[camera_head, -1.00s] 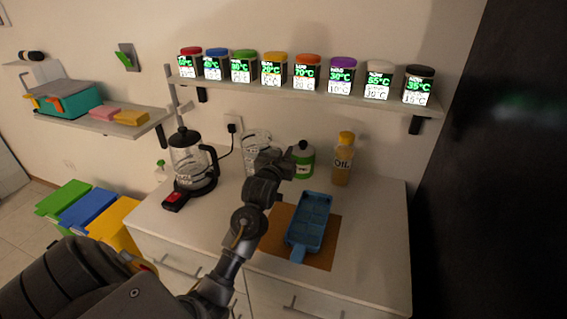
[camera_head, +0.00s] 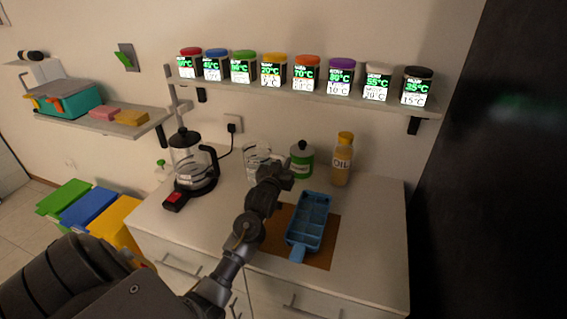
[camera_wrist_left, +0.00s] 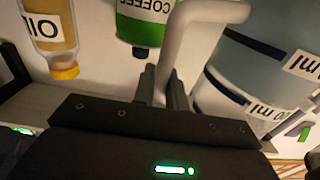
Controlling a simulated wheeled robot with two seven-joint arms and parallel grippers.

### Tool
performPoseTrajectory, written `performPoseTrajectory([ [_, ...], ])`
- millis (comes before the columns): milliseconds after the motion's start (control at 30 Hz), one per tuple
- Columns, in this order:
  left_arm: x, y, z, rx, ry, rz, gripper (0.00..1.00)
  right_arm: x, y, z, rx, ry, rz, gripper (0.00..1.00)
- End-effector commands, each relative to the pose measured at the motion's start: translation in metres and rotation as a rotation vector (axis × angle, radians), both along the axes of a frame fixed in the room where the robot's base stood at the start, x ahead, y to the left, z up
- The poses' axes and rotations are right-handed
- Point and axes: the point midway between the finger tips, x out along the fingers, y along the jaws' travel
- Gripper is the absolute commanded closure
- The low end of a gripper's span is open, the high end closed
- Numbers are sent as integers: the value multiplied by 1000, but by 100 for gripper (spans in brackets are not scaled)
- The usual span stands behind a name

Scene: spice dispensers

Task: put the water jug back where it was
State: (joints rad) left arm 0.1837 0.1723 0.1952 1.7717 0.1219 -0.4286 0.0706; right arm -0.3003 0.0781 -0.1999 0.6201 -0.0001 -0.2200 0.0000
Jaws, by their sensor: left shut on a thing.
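The water jug (camera_head: 254,157) is a clear jug at the back of the counter, between the kettle and the coffee jar; my arm hides part of it. In the left wrist view the jug (camera_wrist_left: 262,58) fills the right side, with dark bands and "ml" labels. My left gripper (camera_head: 284,172) is in front of the jug on its right. In the wrist view its fingers (camera_wrist_left: 163,90) are shut on the jug's pale handle (camera_wrist_left: 178,40). I cannot tell whether the jug's base touches the counter. My right gripper is out of view.
The kettle (camera_head: 188,157) stands left of the jug. The coffee jar (camera_head: 301,165) and oil bottle (camera_head: 342,165) stand to the right. A blue compartment tray (camera_head: 297,252) lies on a brown mat (camera_head: 327,257) in front. A shelf (camera_head: 300,97) with spice dispensers hangs above.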

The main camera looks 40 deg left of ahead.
Motion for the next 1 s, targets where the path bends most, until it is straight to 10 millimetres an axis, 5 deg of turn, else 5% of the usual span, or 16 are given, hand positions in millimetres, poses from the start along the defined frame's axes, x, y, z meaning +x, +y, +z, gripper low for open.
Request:
performPoseTrajectory([
  [100,0,0,-1,2,-3,0,100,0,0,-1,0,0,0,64],
  [133,0,0,-3,0,0,0,84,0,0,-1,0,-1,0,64],
  [300,0,0,-2,0,0,0,65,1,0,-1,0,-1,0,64],
  [667,-4,-2,0,0,0,0,65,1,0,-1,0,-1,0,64],
  [1000,-67,-24,-1,-1,-1,0,65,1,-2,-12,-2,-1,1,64],
])
